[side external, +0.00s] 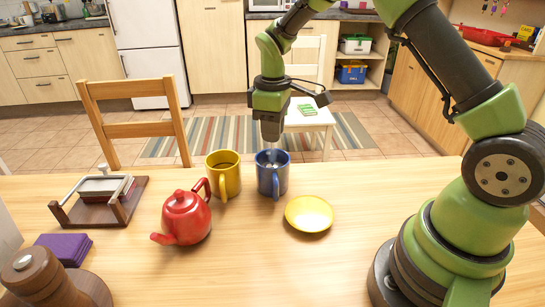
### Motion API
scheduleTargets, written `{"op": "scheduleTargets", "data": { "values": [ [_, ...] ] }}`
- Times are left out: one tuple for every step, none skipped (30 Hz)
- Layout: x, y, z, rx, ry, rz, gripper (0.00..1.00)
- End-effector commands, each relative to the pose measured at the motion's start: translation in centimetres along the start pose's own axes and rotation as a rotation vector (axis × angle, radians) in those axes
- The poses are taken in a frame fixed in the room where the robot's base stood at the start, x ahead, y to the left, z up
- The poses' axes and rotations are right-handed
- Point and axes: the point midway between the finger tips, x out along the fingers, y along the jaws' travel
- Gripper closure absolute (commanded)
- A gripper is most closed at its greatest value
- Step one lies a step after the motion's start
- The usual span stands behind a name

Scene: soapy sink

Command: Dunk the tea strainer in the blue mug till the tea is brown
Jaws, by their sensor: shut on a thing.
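The blue mug (272,180) stands upright on the wooden table, right of the yellow mug (223,176). My gripper (271,138) is directly above the blue mug, pointing down. It is shut on the tea strainer (271,158), whose lower part is inside the mug's opening. The mug's wall and rim hide most of the strainer. The colour of the liquid in the blue mug cannot be made out from here. The yellow mug holds something dark.
A red teapot (186,216) stands in front of the yellow mug. A yellow saucer (309,214) lies right of the blue mug, empty. A wooden rack (97,201), purple napkins (63,249) and a brown wooden grinder (47,281) are at the left. Table front centre is clear.

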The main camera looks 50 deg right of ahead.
Motion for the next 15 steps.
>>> {"op": "scheduleTargets", "data": {
  "values": [
    [0.0,0.0,0.0,0.000,0.000,0.000,1.00],
    [0.0,0.0,0.0,0.000,0.000,0.000,1.00],
    [0.0,0.0,0.0,0.000,0.000,0.000,1.00],
    [0.1,0.0,0.0,0.000,0.000,0.000,1.00],
    [0.2,0.0,0.0,0.000,-0.001,0.000,1.00],
    [0.3,0.0,0.0,0.000,-0.001,0.000,1.00],
    [0.5,0.0,0.0,0.000,-0.001,0.000,1.00],
    [0.7,0.0,0.0,0.000,-0.001,0.000,1.00],
    [0.9,0.0,0.0,0.000,-0.002,-0.001,1.00],
    [1.1,0.0,0.0,0.000,-0.002,-0.001,1.00],
    [1.3,0.0,0.0,0.000,-0.002,0.000,1.00],
    [1.5,0.0,0.0,-0.001,-0.001,0.000,1.00],
    [1.6,0.0,0.0,0.000,-0.001,0.000,1.00],
    [1.6,0.0,0.0,0.000,0.000,0.000,1.00],
    [1.7,0.0,0.0,0.000,0.000,0.000,1.00]
  ]
}}
